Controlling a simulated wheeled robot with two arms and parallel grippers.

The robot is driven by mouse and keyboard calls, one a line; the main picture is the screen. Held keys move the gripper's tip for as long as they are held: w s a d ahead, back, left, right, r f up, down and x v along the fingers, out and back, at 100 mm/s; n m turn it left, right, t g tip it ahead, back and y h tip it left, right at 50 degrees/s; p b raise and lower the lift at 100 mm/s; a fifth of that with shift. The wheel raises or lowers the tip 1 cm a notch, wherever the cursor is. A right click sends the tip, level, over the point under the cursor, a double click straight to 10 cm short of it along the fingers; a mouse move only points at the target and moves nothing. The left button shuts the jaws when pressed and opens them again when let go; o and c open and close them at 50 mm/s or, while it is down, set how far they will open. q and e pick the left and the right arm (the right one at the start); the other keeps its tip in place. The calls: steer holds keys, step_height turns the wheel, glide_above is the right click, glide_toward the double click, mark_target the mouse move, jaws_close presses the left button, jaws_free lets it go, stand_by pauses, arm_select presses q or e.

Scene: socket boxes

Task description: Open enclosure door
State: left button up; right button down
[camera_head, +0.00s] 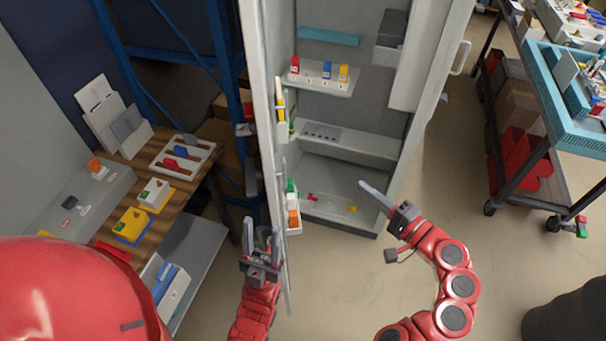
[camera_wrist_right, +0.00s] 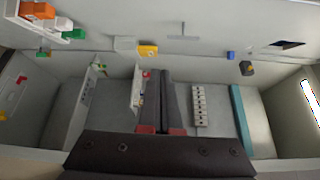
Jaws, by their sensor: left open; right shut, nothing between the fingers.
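The tall grey enclosure (camera_head: 345,170) stands in the middle of the head view with its interior exposed. Its door (camera_head: 262,90) is on the left, swung outward and seen nearly edge-on, with small racks on its inner side. My left gripper (camera_head: 262,245) is open at the door's lower front part; I cannot tell whether it touches the door. My right gripper (camera_head: 368,188) is shut and empty, in front of the lower right of the opening. In the right wrist view its dark closed fingers (camera_wrist_right: 162,100) point into the enclosure interior (camera_wrist_right: 215,110).
Inside the enclosure, a shelf (camera_head: 318,82) carries red, blue and yellow items. A wooden bench (camera_head: 180,190) with trays and boxes is at left. A wheeled teal cart (camera_head: 575,135) stands at right. The floor (camera_head: 450,185) between enclosure and cart is clear.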

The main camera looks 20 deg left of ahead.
steer(key=s+a+r+n+g+y, duration=0.2)
steer(key=s+r+n+g, duration=0.1)
steer(key=s+g, duration=0.15)
steer(key=s+p+x, duration=0.2)
steer(key=p+x, duration=0.3)
steer(key=x, duration=0.7)
steer(key=shift+a+r+t, duration=0.25)
steer(key=shift+a+t, duration=0.2)
steer(key=shift+a, duration=0.35)
